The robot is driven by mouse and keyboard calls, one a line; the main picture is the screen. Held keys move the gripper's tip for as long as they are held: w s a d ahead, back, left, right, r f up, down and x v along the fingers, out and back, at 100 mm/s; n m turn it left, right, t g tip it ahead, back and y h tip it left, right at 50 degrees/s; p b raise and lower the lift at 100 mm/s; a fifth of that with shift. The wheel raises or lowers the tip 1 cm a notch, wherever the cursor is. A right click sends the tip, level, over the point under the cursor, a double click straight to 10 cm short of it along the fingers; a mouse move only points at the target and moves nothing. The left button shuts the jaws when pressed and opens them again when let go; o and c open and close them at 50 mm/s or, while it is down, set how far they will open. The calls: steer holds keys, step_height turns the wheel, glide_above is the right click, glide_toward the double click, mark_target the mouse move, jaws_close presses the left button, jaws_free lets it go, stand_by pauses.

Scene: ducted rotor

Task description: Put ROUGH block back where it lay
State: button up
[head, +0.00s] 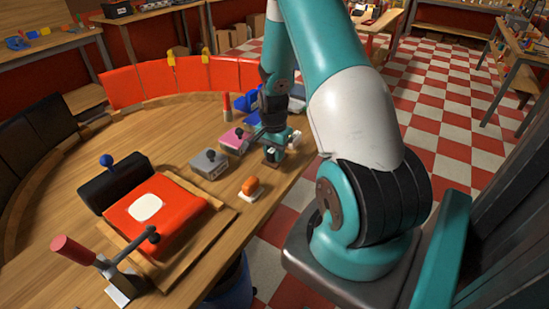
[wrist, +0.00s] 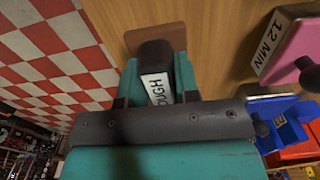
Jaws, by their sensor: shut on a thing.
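The ROUGH block (wrist: 156,57) is dark with a white label; the letters "OUGH" show in the wrist view. My gripper (wrist: 158,80) is shut on it, with one teal finger on each side. The block's lower part and my fingertips' far ends are partly hidden. A flat brown patch (wrist: 172,33) lies on the wooden table just beyond and around the block's far end; I cannot tell if the block touches it. In the head view my gripper (head: 275,151) is low over the table near its right edge, and the block cannot be made out clearly.
A pink block (head: 234,139) marked "12 MIN" with a dark knob stands close left of my gripper. A grey knobbed block (head: 209,164), an orange piece (head: 251,186) and a red box (head: 172,222) are nearer. Blue bins (head: 249,101) stand behind. The table edge is close.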

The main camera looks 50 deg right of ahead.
steer(key=shift+f, duration=1.55)
steer(key=shift+f, duration=0.2)
steer(key=o, duration=0.9)
steer(key=shift+r, duration=0.2)
